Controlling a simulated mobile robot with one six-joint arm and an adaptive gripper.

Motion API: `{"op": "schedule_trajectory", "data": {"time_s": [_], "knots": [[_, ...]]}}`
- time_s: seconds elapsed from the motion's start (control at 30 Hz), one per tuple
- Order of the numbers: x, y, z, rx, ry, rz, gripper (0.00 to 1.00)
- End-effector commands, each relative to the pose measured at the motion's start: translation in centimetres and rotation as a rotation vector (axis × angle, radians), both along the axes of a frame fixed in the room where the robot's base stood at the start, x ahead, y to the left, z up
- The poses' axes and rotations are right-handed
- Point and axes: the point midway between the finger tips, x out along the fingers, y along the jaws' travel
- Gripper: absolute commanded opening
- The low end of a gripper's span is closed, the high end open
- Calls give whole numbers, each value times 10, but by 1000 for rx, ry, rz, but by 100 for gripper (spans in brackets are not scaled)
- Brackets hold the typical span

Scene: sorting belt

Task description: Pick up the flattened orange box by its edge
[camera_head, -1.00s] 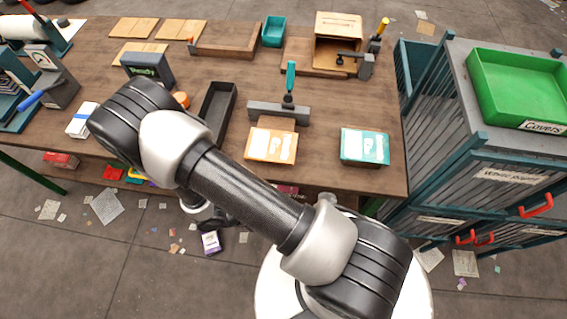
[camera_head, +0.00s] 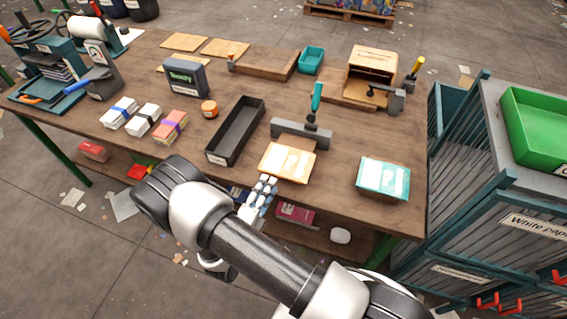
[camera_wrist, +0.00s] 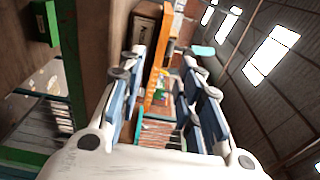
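The flattened orange box (camera_head: 288,162) lies at the front edge of the wooden table, with pale markings on its top. My gripper (camera_head: 266,184) is just in front of the box's front left edge in the head view. In the wrist view my gripper (camera_wrist: 165,72) has its two fingers spread apart, and a narrow orange edge, apparently the box (camera_wrist: 155,85), shows between them. There is clear space on its right, and I see no firm contact. Whether the fingertips reach past the box's edge I cannot tell.
A teal flattened box (camera_head: 383,179) lies to the right on the table. A grey clamp-like tool (camera_head: 301,134) with a teal handle stands just behind the orange box. A black tray (camera_head: 236,130) is to its left. A shelf under the table holds a red box (camera_head: 295,213).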

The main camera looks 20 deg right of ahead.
Motion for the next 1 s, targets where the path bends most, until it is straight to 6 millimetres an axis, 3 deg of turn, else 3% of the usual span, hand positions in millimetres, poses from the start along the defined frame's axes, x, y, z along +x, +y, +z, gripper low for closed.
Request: {"op": "schedule_trajectory", "data": {"time_s": [0.6, 0.87, 1.0], "knots": [[50, -47, -4, 2, -1, -4, 32], [53, -48, -3, 0, 0, 0, 32], [53, -48, -3, 1, -1, 0, 25]]}}
